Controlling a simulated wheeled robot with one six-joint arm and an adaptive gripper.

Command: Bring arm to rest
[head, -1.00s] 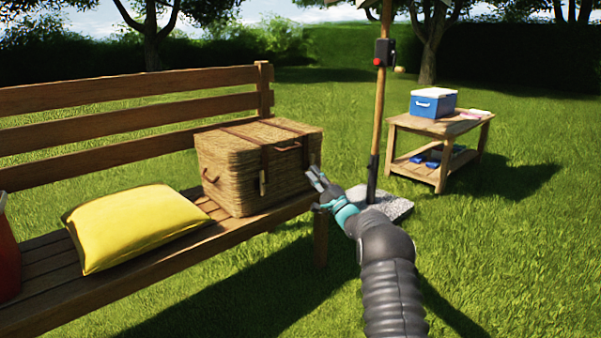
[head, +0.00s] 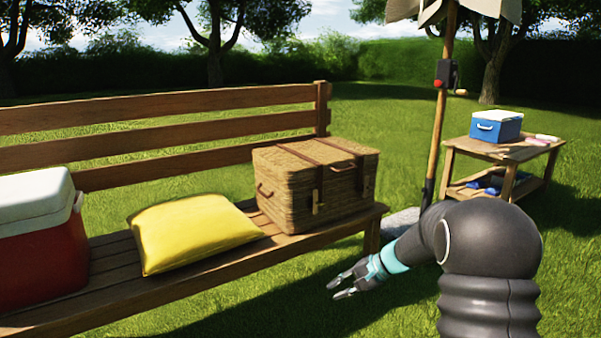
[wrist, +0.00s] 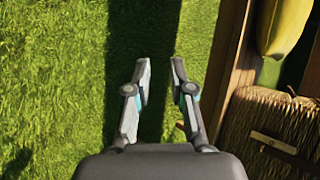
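My gripper (head: 338,286) is in the lower middle of the head view, in front of the bench and over the grass. It points left and is apart from the bench. In the wrist view my gripper (wrist: 160,75) shows two fingers spread apart with only shaded grass between them. It is open and empty. My arm is bent, with its dark elbow large at the lower right of the head view.
A wooden bench (head: 165,128) holds a red cooler (head: 40,255), a yellow cushion (head: 190,232) and a closed wicker basket (head: 300,190). A parasol pole (head: 437,140) stands behind my arm. A small table (head: 495,150) bears a blue cooler (head: 497,128). Grass in front is open.

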